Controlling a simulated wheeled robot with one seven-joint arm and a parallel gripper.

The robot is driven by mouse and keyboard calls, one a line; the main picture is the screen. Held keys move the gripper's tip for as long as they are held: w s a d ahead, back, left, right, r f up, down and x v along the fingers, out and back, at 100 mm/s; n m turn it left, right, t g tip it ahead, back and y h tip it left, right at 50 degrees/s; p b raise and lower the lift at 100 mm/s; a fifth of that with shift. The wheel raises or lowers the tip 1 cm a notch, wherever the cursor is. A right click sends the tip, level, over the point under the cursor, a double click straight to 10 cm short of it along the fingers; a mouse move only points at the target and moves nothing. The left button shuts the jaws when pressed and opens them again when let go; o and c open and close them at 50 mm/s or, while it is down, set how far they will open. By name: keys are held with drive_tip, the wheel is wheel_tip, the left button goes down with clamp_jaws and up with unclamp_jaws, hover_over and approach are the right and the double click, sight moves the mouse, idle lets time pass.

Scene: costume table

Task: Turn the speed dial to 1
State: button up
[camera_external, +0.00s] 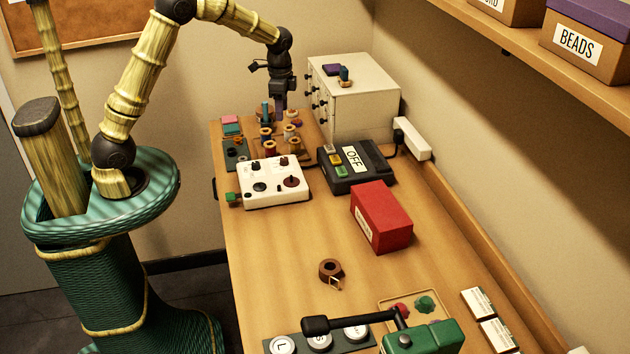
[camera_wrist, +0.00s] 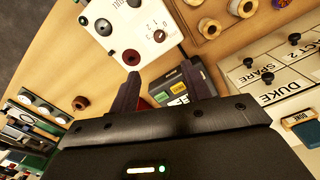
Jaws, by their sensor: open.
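The white control box (camera_external: 262,196) stands near the back of the table, with several knobs on top. It also shows at the top of the wrist view (camera_wrist: 118,40). The dial with printed numbers around it (camera_wrist: 158,36) is near one corner, its back right knob in the external view (camera_external: 283,161). Its pointer is too small to read surely. A larger dark red knob (camera_wrist: 131,57) sits beside it. My gripper (camera_external: 279,104) is open and empty, above the spools behind the box. In the wrist view its fingers (camera_wrist: 162,86) are apart and touch no knob.
Several thread spools (camera_external: 268,147) stand behind the box. A dark box labelled OFF (camera_external: 345,180) is at its right, with a red box (camera_external: 384,222) in front. A pale drawer cabinet (camera_external: 365,103) stands at the back. The table's left front (camera_external: 262,265) is clear.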

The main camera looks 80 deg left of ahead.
sight(284, 158)
wheel_tip(284, 158, down, 17)
drive_tip(key=p, duration=0.3)
drive_tip(key=shift+d+f, duration=0.1)
drive_tip(key=shift+f, duration=0.1)
idle(0.4)
drive_tip(key=c, duration=1)
